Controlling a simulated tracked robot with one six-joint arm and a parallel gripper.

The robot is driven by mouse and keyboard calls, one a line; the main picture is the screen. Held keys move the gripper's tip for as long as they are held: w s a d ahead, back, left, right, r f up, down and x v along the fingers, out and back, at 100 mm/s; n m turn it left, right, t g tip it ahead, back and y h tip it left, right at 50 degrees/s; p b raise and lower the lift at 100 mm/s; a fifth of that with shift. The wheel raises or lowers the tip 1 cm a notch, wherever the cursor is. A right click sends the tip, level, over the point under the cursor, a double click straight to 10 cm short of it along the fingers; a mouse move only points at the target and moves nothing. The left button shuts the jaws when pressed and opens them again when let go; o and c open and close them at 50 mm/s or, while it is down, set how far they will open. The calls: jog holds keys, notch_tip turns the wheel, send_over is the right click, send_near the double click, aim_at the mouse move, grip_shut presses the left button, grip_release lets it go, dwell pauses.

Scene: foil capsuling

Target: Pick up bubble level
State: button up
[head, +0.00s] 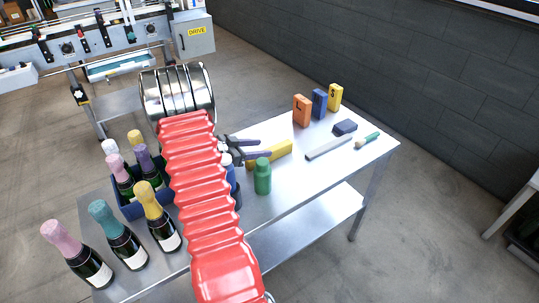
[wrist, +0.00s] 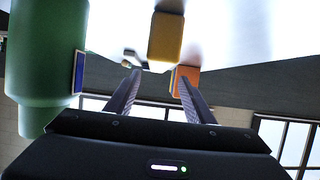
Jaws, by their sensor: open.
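The bubble level, seen as a yellow bar (head: 277,151), lies on the metal table, its left part partly covered by my gripper in the head view. In the wrist view a yellow block-like end (wrist: 166,38), apparently the level, shows above and between my fingers. My gripper (head: 255,148) is at the level's left end, close to it. In the wrist view its two fingers (wrist: 161,74) are apart with nothing held between them. Contact with the level cannot be told.
A green bottle (head: 262,176) stands just in front of the level and looms at left in the wrist view (wrist: 45,60). A grey bar (head: 330,147), dark block (head: 345,127) and green-handled brush (head: 367,140) lie to the right. Orange (head: 302,110), blue and yellow blocks stand behind.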

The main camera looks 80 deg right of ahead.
aim_at(273, 148)
jog(key=shift+x, duration=1.05)
jog(key=shift+s, duration=0.1)
jog(key=shift+x, duration=2.55)
jog(key=shift+a+f, duration=0.15)
jog(key=shift+c, duration=0.3)
grip_shut()
notch_tip(273, 148, up, 10)
